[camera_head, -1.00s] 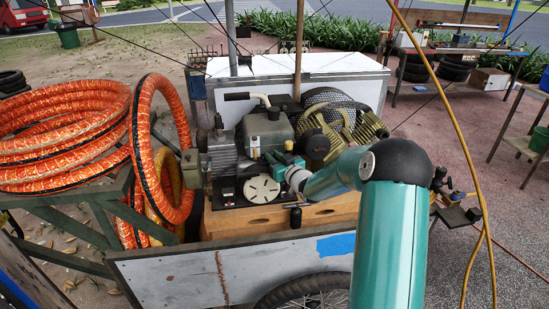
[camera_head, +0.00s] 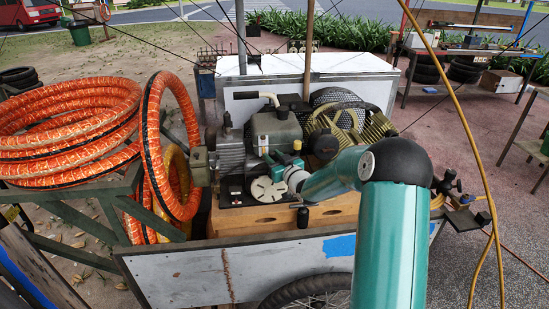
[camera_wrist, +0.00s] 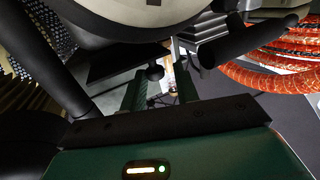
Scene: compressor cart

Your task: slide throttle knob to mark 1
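My gripper (camera_head: 284,165) is at the compressor on the cart, above and behind a pale slotted disc (camera_head: 268,190). It also shows in the wrist view (camera_wrist: 160,88), where its two green fingers stand apart. A small dark round knob (camera_wrist: 155,73) appears in the gap between the fingertips; contact cannot be seen. I cannot tell for sure whether it is the throttle knob. No readable mark 1 shows. In the head view the fingertips are small and partly lost among the machine parts.
A dark engine block (camera_head: 272,130) and a finned cylinder (camera_head: 375,128) crowd the gripper. A black bar (camera_wrist: 225,45) is close at its right in the wrist view. Orange hose coils (camera_head: 70,125) lie left of the cart (camera_head: 190,275). A yellow hose (camera_head: 462,115) hangs at right.

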